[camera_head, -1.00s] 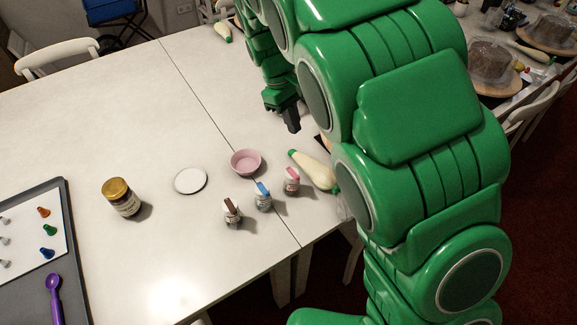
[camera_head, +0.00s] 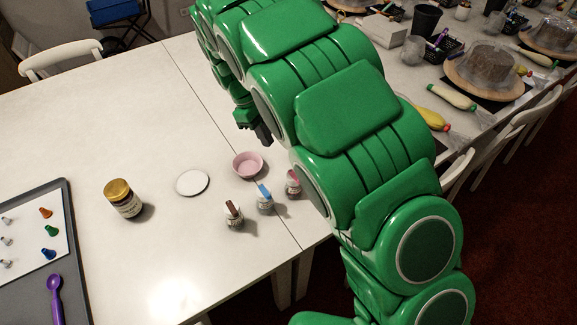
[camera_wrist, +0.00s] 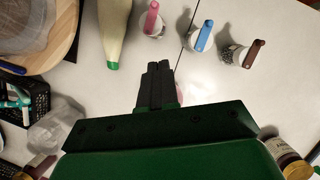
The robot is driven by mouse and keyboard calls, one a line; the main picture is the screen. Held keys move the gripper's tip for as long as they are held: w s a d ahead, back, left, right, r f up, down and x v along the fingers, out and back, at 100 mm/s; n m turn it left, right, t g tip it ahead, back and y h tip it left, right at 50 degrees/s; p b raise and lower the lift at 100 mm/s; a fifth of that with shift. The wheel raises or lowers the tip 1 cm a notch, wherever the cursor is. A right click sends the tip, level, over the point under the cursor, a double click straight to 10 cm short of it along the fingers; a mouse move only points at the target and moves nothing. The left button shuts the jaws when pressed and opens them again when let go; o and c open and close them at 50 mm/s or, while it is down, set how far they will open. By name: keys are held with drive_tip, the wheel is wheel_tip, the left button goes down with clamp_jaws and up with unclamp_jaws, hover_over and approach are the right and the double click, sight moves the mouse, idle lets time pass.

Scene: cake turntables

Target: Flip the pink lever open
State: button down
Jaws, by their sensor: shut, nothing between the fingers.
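The small bottle with the pink lever (camera_head: 292,183) stands on the white table, partly hidden by my arm in the head view. In the wrist view its pink lever (camera_wrist: 151,17) is at the top, just left of centre. The lever's exact angle is hard to tell. My gripper (camera_head: 265,135) is above the table, behind the bottle in the head view. In the wrist view my gripper (camera_wrist: 158,66) is shut and empty, its tips pointing toward the pink lever but apart from it.
Bottles with a blue lever (camera_head: 264,193) and a brown lever (camera_head: 233,211) stand left of the pink one. A pink bowl (camera_head: 247,165) and white disc (camera_head: 192,182) are nearby. A piping bag (camera_wrist: 112,35) lies left of the lever in the wrist view.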

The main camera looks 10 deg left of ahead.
sight(294, 179)
drive_tip(key=x, duration=0.3)
drive_tip(key=d+x, duration=0.1)
drive_tip(key=x, duration=0.6)
drive_tip(key=shift+s+d, duration=0.35)
drive_tip(key=shift+d, duration=0.15)
drive_tip(key=shift+s+d, duration=0.2)
drive_tip(key=shift+d, duration=0.65)
